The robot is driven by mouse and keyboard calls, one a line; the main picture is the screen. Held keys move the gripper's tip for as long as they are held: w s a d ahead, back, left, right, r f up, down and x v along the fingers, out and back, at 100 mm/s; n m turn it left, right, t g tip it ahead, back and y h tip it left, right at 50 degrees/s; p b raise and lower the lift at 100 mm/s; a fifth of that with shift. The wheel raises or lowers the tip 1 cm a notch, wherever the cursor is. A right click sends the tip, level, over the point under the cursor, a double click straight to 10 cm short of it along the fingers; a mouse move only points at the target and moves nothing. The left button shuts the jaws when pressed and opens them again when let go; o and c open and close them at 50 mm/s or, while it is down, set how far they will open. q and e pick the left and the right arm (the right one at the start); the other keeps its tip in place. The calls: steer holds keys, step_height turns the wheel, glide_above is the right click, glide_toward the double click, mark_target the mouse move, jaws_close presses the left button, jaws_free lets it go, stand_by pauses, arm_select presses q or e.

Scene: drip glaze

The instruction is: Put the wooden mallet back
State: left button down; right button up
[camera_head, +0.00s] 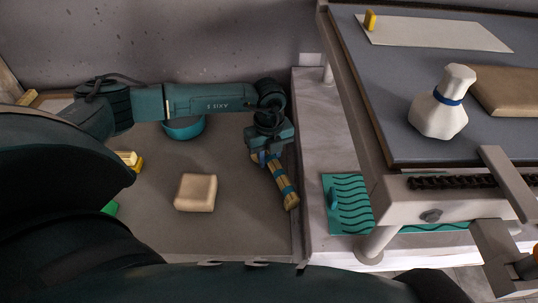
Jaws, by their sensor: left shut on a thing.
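My left gripper (264,155) hangs from the arm that reaches in from the left, over the right part of the grey-brown surface (235,230). It is shut on the wooden mallet (281,180), a light wooden piece with teal bands. The mallet slants down to the right from the fingers, its free end close to the surface's right edge. The fingers hide its upper end, and I cannot tell whether it touches the surface.
A beige block (195,192) lies left of the mallet, and a teal bowl (184,128) stands behind, partly under my arm. At right, a raised grey table (400,125) bears a white bottle (439,105) and a brown slab (505,92). A teal wavy mat (350,205) lies lower.

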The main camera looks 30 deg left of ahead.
arm_select(q)
steer(key=shift+f, duration=0.2)
steer(key=c, duration=1.1)
jaws_free()
steer(key=shift+o, duration=0.2)
